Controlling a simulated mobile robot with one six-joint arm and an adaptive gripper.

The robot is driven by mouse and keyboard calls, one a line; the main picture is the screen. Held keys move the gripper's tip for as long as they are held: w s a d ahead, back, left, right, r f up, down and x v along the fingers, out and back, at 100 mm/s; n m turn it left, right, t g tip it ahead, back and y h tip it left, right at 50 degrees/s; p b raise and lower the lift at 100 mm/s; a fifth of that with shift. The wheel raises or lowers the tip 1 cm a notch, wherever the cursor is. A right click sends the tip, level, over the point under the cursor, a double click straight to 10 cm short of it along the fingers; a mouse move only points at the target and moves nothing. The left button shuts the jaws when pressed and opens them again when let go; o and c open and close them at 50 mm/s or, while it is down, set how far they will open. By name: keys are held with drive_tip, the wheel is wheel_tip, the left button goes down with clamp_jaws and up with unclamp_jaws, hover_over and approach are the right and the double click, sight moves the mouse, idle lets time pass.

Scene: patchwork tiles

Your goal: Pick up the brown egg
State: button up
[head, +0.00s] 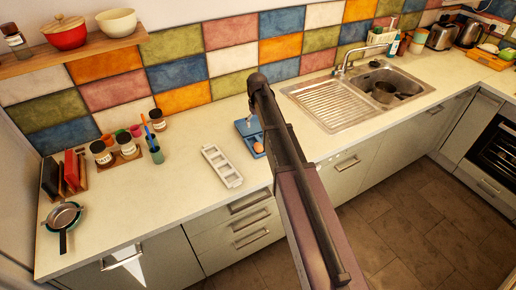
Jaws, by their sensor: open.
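A small brown egg (258,147) shows on the counter just left of my dark arm. It sits at the front edge of a blue object (246,127), which my arm partly covers. I cannot tell whether the egg rests in it or beside it. My arm reaches up across the middle of the view, over the counter. My gripper cannot be made out; the arm hides whatever is behind it. A pale, empty-looking tray with hollows (222,166) lies on the counter left of the egg.
Spice jars (102,153) and a green cup with utensils (155,150) stand at the left, near a small pan (63,217). A steel sink (380,88) is at the right. A wooden shelf (75,51) overhangs the back left. Bare counter lies around the tray.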

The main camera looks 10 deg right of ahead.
sight(258, 145)
drive_tip(key=shift+f, duration=0.1)
wheel_tip(258, 145, down, 8)
drive_tip(key=b, duration=0.8)
drive_tip(key=shift+f+b, duration=0.2)
drive_tip(key=shift+b, duration=0.1)
drive_tip(key=shift+f, duration=0.1)
drive_tip(key=shift+d+f+b, duration=0.2)
drive_tip(key=shift+f+b, duration=2.3)
drive_tip(key=shift+b, duration=0.1)
drive_tip(key=shift+c, duration=0.2)
drive_tip(key=c, duration=0.7)
